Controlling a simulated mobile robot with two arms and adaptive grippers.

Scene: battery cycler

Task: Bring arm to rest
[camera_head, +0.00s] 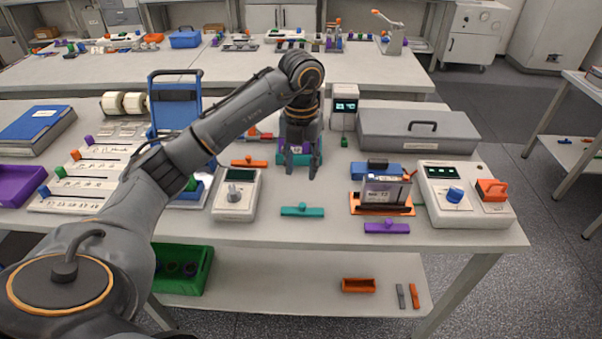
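My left arm reaches in from the left and bends over the white table (330,228). My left gripper (300,175) points down above the middle of the table, with its two fingers apart. I see nothing between its fingertips. A teal and purple item (318,154) stands behind the gripper and is partly hidden by it. I cannot tell whether the fingers touch it. My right gripper and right arm do not show in this view.
A grey case (418,131) lies at the back. A teal bar (302,211) and a purple bar (387,227) lie in front. The front middle is mostly clear.

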